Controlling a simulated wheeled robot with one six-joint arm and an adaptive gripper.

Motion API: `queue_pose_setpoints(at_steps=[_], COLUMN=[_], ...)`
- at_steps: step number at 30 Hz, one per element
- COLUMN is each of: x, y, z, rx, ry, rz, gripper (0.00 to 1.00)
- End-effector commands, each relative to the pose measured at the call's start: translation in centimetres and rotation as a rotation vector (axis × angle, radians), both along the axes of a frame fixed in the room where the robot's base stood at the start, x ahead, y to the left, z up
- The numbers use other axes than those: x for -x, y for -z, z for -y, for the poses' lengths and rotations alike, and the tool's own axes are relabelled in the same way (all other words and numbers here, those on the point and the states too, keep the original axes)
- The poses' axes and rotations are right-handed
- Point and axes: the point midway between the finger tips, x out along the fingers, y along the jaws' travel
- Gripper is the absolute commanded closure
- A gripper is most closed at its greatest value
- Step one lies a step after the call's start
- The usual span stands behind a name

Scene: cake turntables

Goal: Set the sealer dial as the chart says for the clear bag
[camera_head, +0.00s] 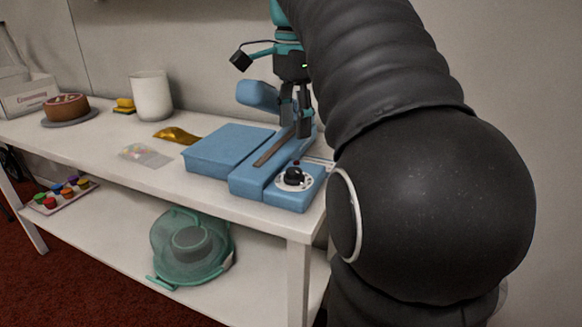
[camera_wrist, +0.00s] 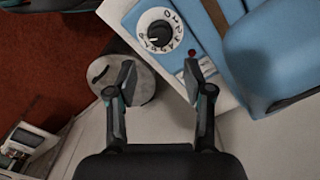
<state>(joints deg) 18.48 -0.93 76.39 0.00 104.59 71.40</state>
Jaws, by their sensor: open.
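The blue sealer (camera_head: 225,150) stands on the white table, with a brown strip along its top. Its black dial knob (camera_head: 294,175) sits on a white numbered plate at the near right corner. The knob also shows in the wrist view (camera_wrist: 159,35), with a light mark towards its lower left; the exact setting is hard to read. My gripper (camera_head: 298,128) is over the sealer, behind the dial. In the wrist view its fingers (camera_wrist: 160,80) are apart and empty, below the dial in the picture. A clear bag (camera_head: 146,156) lies flat left of the sealer. I cannot make out a chart.
A gold bag (camera_head: 177,135), a white canister (camera_head: 151,96), a sponge (camera_head: 125,105) and a cake (camera_head: 66,107) are further left on the table. The sealer's raised blue arm (camera_head: 257,95) is beside my gripper. The lower shelf holds a green cake carrier (camera_head: 165,236).

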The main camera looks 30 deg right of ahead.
Motion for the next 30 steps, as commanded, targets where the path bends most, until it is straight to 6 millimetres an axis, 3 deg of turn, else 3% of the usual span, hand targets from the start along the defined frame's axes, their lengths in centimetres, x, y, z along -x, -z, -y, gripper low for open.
queue_pose_setpoints(at_steps=[6,15,29,30], x=[0.1,0.0,-0.1,-0.1], y=[4.5,8.8,9.9,9.9], z=[-0.1,-0.2,-0.2,-0.2], rx=[-0.001,0.0,0.0,0.0], ry=[-0.003,-0.006,-0.006,-0.006], rz=[-0.002,-0.001,0.001,0.001], gripper=[0.48,0.48,0.48,0.53])
